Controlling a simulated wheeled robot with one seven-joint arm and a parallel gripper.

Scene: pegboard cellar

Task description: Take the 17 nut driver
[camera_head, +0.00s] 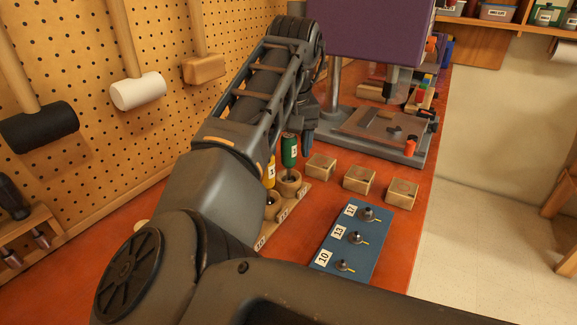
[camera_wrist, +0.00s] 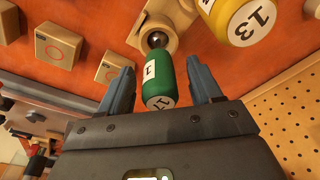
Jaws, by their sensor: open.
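A green-handled nut driver (camera_head: 289,151) stands upright in a round wooden holder of the rack (camera_head: 303,190). In the wrist view the green driver (camera_wrist: 158,78) lies between my open fingers, with a gap on each side. Its label shows a 1; the second digit is not clear. A yellow driver (camera_head: 270,172) stands in front of it in the head view, partly behind my arm. In the wrist view the yellow driver (camera_wrist: 240,20) is marked 13. My gripper (camera_wrist: 160,84) is open and empty; in the head view it is partly hidden by my forearm.
A blue board (camera_head: 372,257) carries nuts marked 17, 13 and 10. Three wooden blocks (camera_head: 359,180) stand behind it. A purple drill-press-like machine (camera_head: 368,30) stands on a grey base at the back. Mallets (camera_head: 137,91) hang on the pegboard at left.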

